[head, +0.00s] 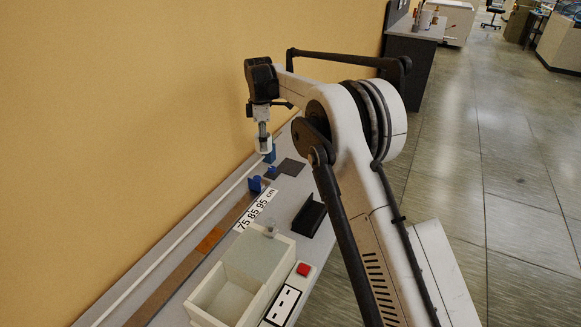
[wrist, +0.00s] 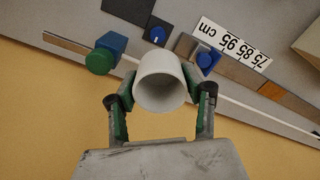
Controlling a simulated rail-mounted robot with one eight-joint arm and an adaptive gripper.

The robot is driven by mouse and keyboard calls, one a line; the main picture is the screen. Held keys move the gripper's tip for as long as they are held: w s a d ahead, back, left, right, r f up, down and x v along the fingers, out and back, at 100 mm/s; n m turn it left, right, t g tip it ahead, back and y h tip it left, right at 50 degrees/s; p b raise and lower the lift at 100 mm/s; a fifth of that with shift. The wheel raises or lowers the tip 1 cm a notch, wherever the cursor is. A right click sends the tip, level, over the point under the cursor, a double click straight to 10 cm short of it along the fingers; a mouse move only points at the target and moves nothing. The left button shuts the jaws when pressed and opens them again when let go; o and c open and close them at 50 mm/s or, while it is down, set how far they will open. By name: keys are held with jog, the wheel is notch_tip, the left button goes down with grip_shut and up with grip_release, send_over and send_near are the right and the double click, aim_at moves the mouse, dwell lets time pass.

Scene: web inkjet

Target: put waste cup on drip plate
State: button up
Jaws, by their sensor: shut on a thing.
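The waste cup is a white, round, open-topped cup (wrist: 160,82); in the head view it (head: 264,145) hangs under my wrist. My gripper (wrist: 160,92) is shut on it, with green-padded fingers on both sides and the cup's open mouth facing the wrist camera. A flat dark square plate (head: 291,167), which looks like the drip plate, lies on the bench to the right of the cup in the head view. Part of it (wrist: 128,8) shows at the top edge of the wrist view, apart from the cup. Nothing is visible on the plate.
Blue knobs (wrist: 157,35) (wrist: 208,60) and a "75 85 95 cm" label (head: 256,210) lie along the bench. A black holder (head: 307,215) and a pale box (head: 207,318) stand nearer. The yellow wall (head: 150,120) borders the bench.

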jog(key=shift+w+a+n, duration=0.1)
jog(key=shift+a+n, duration=0.2)
jog(key=shift+a, duration=0.3)
jog(key=shift+w, duration=0.1)
send_over(291, 166)
notch_tip(291, 166, down, 7)
jog(key=shift+r, duration=0.1)
jog(key=shift+f, duration=2)
jog(key=shift+f, duration=0.2)
jog(key=o, duration=1.2)
jog(key=shift+c, duration=0.2)
jog(key=shift+r, duration=0.1)
